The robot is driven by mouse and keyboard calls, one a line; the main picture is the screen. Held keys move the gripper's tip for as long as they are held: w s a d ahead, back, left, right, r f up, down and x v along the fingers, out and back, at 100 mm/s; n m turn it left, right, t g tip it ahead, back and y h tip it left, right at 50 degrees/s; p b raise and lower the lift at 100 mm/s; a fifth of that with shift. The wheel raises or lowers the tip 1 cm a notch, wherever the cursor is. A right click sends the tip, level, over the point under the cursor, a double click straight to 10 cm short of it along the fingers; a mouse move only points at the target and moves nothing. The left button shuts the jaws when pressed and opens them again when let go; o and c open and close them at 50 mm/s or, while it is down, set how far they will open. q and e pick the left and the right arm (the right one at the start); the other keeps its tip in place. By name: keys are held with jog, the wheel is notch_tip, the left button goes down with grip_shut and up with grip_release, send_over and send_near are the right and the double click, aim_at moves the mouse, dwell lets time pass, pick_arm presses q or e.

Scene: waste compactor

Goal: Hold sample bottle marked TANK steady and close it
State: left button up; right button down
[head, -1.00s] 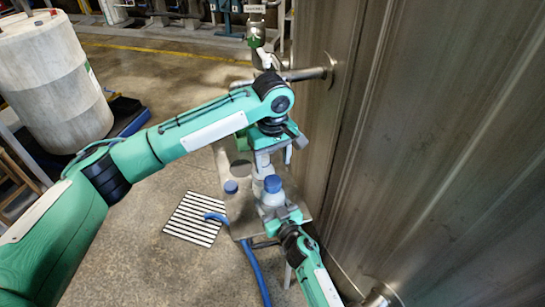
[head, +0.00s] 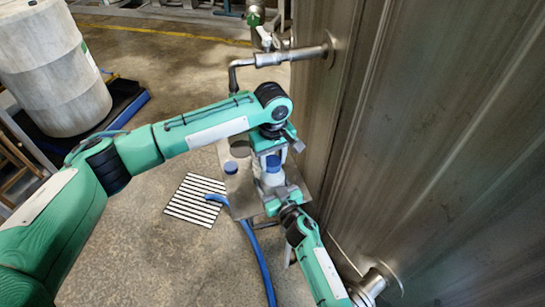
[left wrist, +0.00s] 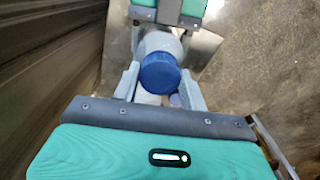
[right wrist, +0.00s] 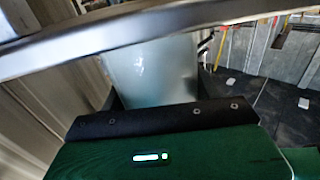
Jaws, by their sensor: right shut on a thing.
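The sample bottle is a pale translucent body (right wrist: 150,70) with a blue cap (head: 273,162) on its top. It stands upright over the small metal table; no TANK marking can be read. My right gripper (head: 273,188) is shut around the bottle body from the near side, and the right wrist view shows the body between its fingers. My left gripper (head: 271,150) is above the bottle, pointing down. In the left wrist view the blue cap (left wrist: 160,73) lies between its two spread fingertips, with narrow gaps at the sides. How the cap sits on the neck is hidden.
A second blue-capped item (head: 231,167) stands on the small metal table (head: 240,205), left of the bottle. A tall metal wall (head: 430,150) closes off the right side. A metal pipe (head: 290,57) sticks out beyond my left gripper.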

pick_arm(q)
jog(key=c, duration=0.5)
jog(key=m, duration=2.5)
jog(key=shift+m, duration=0.4)
jog(key=o, duration=1.2)
jog(key=shift+c, duration=0.2)
notch_tip(320, 180, up, 12)
